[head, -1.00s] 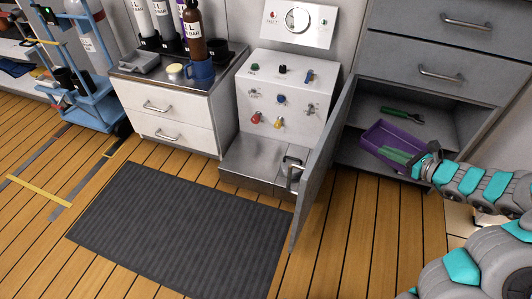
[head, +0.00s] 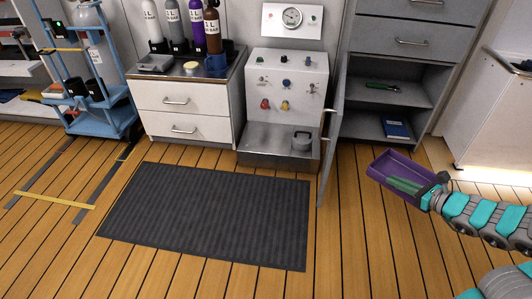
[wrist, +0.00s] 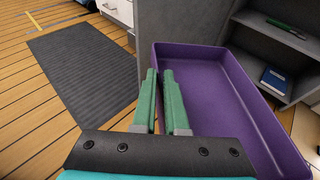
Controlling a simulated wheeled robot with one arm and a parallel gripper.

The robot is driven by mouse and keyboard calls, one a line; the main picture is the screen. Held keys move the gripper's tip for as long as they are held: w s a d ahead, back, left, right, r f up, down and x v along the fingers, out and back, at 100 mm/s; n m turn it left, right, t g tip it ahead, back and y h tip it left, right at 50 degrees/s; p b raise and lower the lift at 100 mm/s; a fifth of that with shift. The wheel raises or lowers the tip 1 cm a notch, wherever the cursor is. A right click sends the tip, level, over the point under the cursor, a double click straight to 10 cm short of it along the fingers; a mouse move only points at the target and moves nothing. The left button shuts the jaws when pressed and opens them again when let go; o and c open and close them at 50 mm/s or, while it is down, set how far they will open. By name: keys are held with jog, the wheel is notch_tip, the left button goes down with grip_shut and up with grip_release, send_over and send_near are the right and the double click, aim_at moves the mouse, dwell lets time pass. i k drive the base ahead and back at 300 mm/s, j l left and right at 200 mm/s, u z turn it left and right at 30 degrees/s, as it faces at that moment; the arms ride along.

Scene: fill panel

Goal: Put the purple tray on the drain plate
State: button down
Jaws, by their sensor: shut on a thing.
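The purple tray (head: 408,163) is held in the air in front of the open grey cabinet, and shows large in the wrist view (wrist: 225,85). It looks empty apart from my fingers. My gripper (head: 405,186) is shut on the tray, its green fingers (wrist: 163,98) together at the tray's left wall in the wrist view. The metal ledge at the foot of the white fill panel, seemingly the drain plate (head: 262,142), is left of the tray. A small grey pot-like thing (head: 301,142) sits at its right end.
The open cabinet door (head: 331,135) stands between the ledge and the tray. The cabinet shelves hold a green-handled tool (head: 383,87) and a blue book (head: 397,128). A dark mat (head: 210,213) lies before the panel. The wood floor is otherwise clear there.

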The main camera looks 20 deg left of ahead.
aim_at(258, 142)
jog(key=k+j+z, duration=0.2)
jog(key=k+j, duration=0.15)
jog(key=k, duration=0.25)
jog(key=i+j, duration=0.1)
jog(key=j, duration=0.25)
jog(key=i+j+u, duration=0.1)
jog(key=j, duration=0.25)
jog(key=i+j, duration=0.1)
jog(key=j, duration=0.25)
jog(key=i+j+u, duration=0.1)
jog(key=j, duration=0.2)
jog(key=i+j+u, duration=0.2)
jog(key=i, duration=0.15)
jog(key=i+j+u, duration=0.25)
jog(key=i, duration=0.15)
jog(key=l, duration=0.1)
